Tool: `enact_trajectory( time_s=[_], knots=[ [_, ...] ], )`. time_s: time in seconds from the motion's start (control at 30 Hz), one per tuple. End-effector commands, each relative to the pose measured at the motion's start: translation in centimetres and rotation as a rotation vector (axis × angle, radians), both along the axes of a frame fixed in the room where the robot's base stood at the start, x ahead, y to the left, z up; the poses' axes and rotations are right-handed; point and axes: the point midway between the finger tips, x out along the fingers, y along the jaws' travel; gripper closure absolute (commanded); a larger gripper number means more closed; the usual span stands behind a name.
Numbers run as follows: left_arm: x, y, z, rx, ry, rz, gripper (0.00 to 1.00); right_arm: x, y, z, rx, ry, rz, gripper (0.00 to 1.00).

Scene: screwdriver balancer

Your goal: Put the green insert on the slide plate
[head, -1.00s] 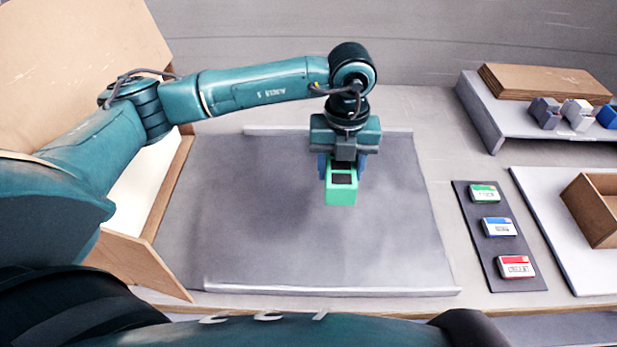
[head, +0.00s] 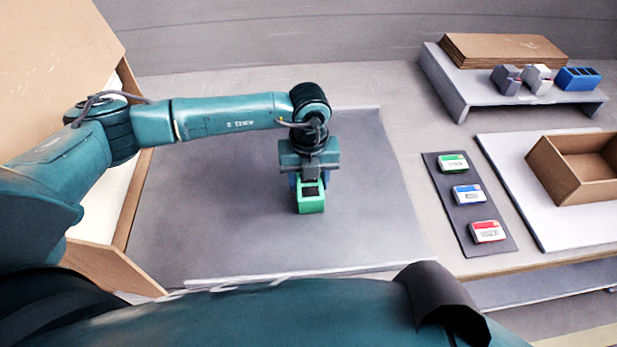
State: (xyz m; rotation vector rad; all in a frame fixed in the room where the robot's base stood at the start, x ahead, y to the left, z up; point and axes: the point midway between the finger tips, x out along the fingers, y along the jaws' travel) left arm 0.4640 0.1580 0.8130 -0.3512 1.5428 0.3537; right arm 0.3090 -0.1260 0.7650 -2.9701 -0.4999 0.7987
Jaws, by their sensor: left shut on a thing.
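The green insert (head: 311,206) is a small green block with a dark opening in its top. My left gripper (head: 309,184) points down and is shut on it. The insert shows over the middle of a broad grey plate with pale rails (head: 220,245), which looks like the slide plate. I cannot tell whether the insert touches the plate or is held just above it. The fingertips are partly hidden by the gripper body. My right gripper is not in view.
A dark strip (head: 463,216) with green, blue and red labelled cards lies to the right. Beyond it, an open cardboard box (head: 560,178) stands on a white board (head: 515,200). A shelf (head: 445,80) at back right holds cardboard and small blocks. A wooden panel (head: 125,190) stands left.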

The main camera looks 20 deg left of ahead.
Motion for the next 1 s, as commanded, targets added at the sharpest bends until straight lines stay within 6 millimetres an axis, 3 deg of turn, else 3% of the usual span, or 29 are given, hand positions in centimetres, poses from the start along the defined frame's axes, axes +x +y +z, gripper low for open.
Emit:
enact_trajectory(
  time_s=[0.3,0.33,0.57,0.83,1.0],
  knots=[
    [0.0,0.0,-0.4,-0.001,0.000,0.000,0.72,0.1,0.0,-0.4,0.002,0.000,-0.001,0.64],
    [0.0,0.0,-0.3,0.000,-0.001,0.000,0.49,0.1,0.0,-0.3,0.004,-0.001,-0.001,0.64],
    [0.0,0.0,-0.2,0.000,-0.001,0.000,0.30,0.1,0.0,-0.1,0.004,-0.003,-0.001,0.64],
    [0.0,0.0,-0.1,0.000,-0.001,0.000,0.29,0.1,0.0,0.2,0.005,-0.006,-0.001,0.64],
    [0.2,0.0,1.5,-0.002,-0.005,0.000,0.29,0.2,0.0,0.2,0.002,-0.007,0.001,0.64]
  ],
)
